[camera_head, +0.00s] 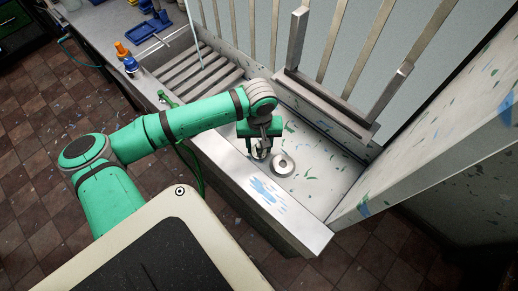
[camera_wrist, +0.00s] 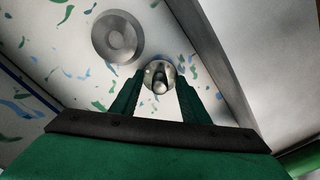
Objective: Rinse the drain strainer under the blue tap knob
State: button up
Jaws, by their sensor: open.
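The drain strainer (camera_wrist: 160,77) is a small round metal piece with a knob, in the wrist view between my gripper's fingertips. In the head view the strainer (camera_head: 260,153) is partly hidden under the hand. My gripper (camera_head: 262,142) points down into the sink and is open. Its fingers (camera_wrist: 159,90) are on either side of the strainer; I cannot tell whether they touch it. The round metal drain (camera_head: 283,165) is beside the strainer, also clear in the wrist view (camera_wrist: 118,37). The blue tap knob (camera_head: 131,65) is at upper left, beside an orange knob (camera_head: 121,49).
The paint-flecked metal sink (camera_head: 322,172) has a raised front rim (camera_head: 290,217). A slatted drainboard (camera_head: 200,78) lies left of the basin. An upright slatted screen (camera_head: 350,107) stands behind it, and a wall panel (camera_head: 440,150) on the right. A blue tray (camera_head: 150,26) sits on the far counter.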

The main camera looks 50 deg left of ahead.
aim_at(259, 146)
grip_shut()
jog(key=shift+r, duration=0.1)
notch_tip(259, 146, up, 18)
dwell(0.6)
jog(key=shift+w, duration=0.1)
